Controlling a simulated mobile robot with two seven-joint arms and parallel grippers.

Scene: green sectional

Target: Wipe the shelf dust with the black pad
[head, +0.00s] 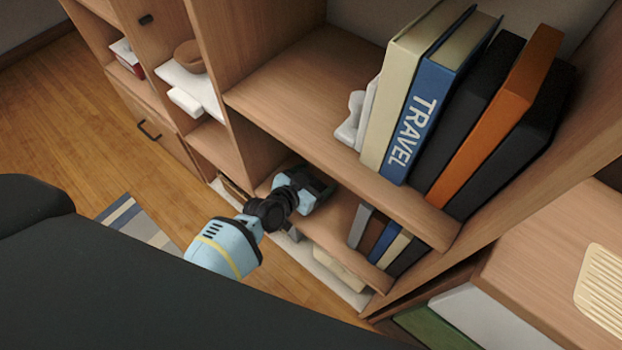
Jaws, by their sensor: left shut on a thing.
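My left arm reaches from the lower left into the lower opening of the wooden bookcase. My left gripper (312,188) is over the lower shelf (342,212), just under the front edge of the upper shelf. It is shut on a dark thing that looks like the black pad (328,193), mostly hidden by the gripper. I cannot tell whether the pad touches the shelf board. I can make out no dust on the visible boards. My right gripper is not in view.
The upper shelf (290,90) holds a white bookend (350,122) and several upright books, among them a blue TRAVEL book (418,115). A row of small books (385,240) stands right of my gripper on the lower shelf. The upper shelf's left part is bare.

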